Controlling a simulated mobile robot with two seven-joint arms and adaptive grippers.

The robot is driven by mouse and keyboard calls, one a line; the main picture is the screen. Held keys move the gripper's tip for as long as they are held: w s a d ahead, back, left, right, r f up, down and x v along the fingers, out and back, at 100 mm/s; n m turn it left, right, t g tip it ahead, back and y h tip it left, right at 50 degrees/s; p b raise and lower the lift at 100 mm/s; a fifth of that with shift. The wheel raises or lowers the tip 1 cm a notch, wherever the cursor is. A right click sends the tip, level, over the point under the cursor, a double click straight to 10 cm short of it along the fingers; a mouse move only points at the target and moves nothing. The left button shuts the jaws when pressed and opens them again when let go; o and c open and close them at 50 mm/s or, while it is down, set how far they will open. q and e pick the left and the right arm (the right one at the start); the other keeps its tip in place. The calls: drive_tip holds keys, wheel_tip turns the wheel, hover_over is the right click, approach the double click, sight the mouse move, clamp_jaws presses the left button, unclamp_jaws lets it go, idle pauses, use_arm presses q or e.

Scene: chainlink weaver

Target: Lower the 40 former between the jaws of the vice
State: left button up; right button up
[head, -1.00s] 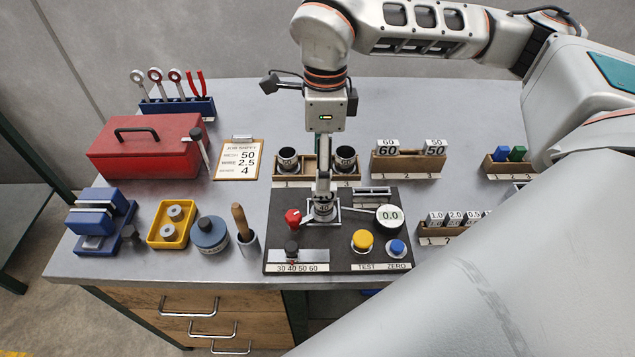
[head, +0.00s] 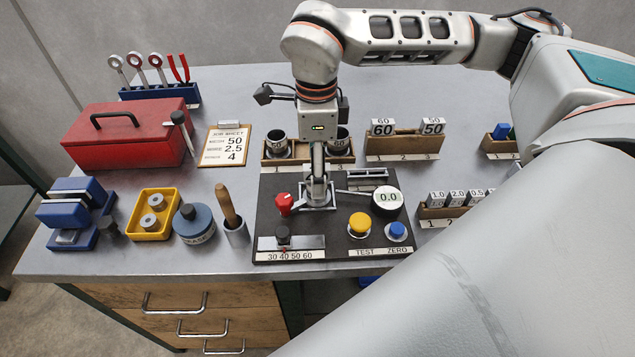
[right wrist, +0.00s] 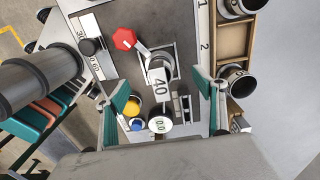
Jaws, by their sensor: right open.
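The 40 former (right wrist: 160,84) shows in the right wrist view as a pale piece with "40" on its top face. It stands in the square metal vice (head: 331,203) on the black board, beside a red-knobbed lever (head: 285,203). My right gripper (right wrist: 162,90) is open, with its teal-padded fingers wide apart on either side of the former and clear of it. In the head view the right gripper (head: 317,190) is directly above the vice and hides much of the former. How deep the former sits between the jaws is hard to tell. My left gripper is not in view.
The board (head: 300,235) also carries a dial (head: 388,198), a yellow button (head: 360,225), a blue button (head: 397,231) and a slider (head: 283,237). A wooden rack (head: 308,160) with dark cylinders is close behind.

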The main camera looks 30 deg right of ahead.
drive_tip(key=shift+f, duration=0.6)
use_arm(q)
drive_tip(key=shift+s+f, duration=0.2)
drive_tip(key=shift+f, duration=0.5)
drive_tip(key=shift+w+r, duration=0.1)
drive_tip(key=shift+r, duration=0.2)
use_arm(e)
drive_tip(key=c, duration=1.7)
drive_tip(key=shift+o, duration=0.2)
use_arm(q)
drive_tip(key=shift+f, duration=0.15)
use_arm(e)
drive_tip(key=shift+r, duration=0.1)
